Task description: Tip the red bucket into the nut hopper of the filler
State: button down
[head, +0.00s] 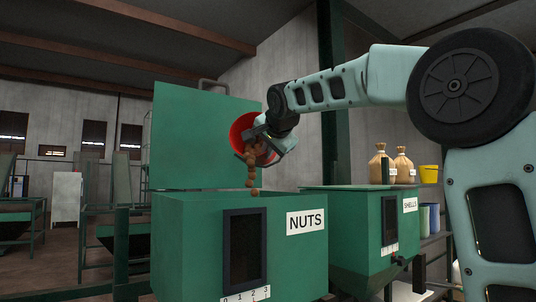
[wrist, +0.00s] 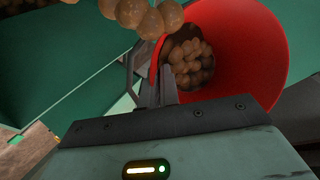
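The red bucket (head: 242,132) is tilted mouth-down above the open nut hopper (head: 180,240), which bears a NUTS label. Brown nuts (head: 251,175) fall from its mouth in a stream toward the hopper. In the wrist view the bucket (wrist: 255,50) shows its red inside with several nuts (wrist: 190,62) still in it, and more nuts (wrist: 145,15) in the air beside it. My gripper (head: 262,138) is at the bucket; in the wrist view its fingers (wrist: 167,85) meet the bucket's rim and appear closed on it. The inside of the hopper is hidden in the head view.
The hopper's raised green lid (head: 205,135) stands behind the stream. A second green hopper (head: 345,225) labelled SHELLS, with its top closed, is to the right. Sacks (head: 381,164) and a yellow bucket (head: 429,174) stand on a shelf farther right. A green post (head: 332,95) rises behind my arm.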

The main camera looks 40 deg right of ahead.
jog(key=shift+w+a+f+n+t+h+b, duration=0.2)
jog(key=shift+a+f+t+h+b, duration=0.3)
jog(key=shift+b, duration=2.15)
jog(key=shift+w+a+f+n+t+h+b, duration=0.2)
jog(key=shift+f+t+b, duration=0.5)
jog(key=shift+b, duration=1.9)
jog(key=shift+s+t+b, duration=0.2)
jog(key=shift+t+b, duration=0.1)
jog(key=shift+b, duration=0.95)
jog(key=shift+r+p, duration=0.2)
jog(key=shift+p, duration=0.2)
